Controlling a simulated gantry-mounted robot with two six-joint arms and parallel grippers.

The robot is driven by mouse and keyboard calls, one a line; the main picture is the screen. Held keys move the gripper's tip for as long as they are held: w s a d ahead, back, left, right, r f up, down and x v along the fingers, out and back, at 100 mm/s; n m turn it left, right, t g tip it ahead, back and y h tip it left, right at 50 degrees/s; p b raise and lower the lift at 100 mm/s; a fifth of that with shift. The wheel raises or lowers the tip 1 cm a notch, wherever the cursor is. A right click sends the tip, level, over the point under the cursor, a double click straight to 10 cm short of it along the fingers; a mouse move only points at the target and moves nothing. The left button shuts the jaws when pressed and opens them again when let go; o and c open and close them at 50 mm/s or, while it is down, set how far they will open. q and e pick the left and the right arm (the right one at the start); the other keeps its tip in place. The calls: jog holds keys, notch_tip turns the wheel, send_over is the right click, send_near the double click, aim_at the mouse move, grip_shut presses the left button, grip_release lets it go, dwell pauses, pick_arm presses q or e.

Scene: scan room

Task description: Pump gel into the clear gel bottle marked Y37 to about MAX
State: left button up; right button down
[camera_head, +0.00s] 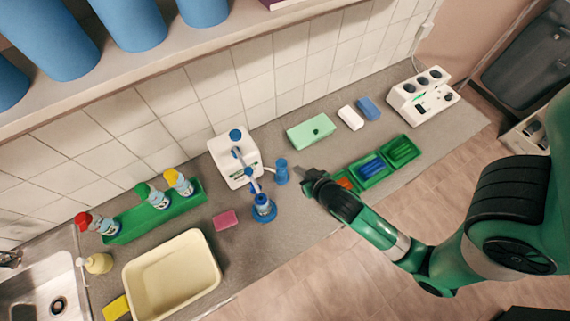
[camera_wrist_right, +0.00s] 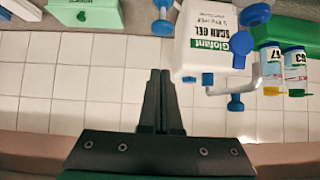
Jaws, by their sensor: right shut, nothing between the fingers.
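A large white gel jug (camera_head: 226,165) with a blue-topped pump (camera_head: 237,152) stands against the tiled wall. In the right wrist view the jug (camera_wrist_right: 215,35) appears upside down, labelled SCAN GEL. A small bottle (camera_head: 262,204) with a blue base stands in front of the jug, near the pump's white spout; its marking and gel level are too small to read. My right gripper (camera_head: 313,179) is right of this bottle, above the counter. In the right wrist view its fingers (camera_wrist_right: 160,75) are shut and empty. My left gripper is out of view.
A blue cup (camera_head: 281,172) stands between jug and right gripper. A green rack (camera_head: 155,222) holds several coloured-cap bottles. A pink block (camera_head: 226,220) and cream basin (camera_head: 135,275) lie in front. Green bins (camera_head: 372,169) stand right, partly behind my right arm. A white device (camera_head: 424,95) stands far right.

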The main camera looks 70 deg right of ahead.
jog(key=shift+w, duration=0.1)
send_near(281, 161)
jog(key=w+d+r, duration=0.1)
jog(key=w+d, duration=0.1)
jog(key=w, duration=0.1)
jog(key=f, duration=0.3)
jog(key=w+f+b, duration=0.1)
jog(key=shift+d+f, duration=0.15)
jog(key=shift+d, duration=0.15)
jog(key=shift+f, duration=0.1)
notch_tip(281, 161, down, 3)
jog(key=b, duration=0.3)
jog(key=shift+s+f, duration=0.1)
jog(key=shift+s, duration=0.05)
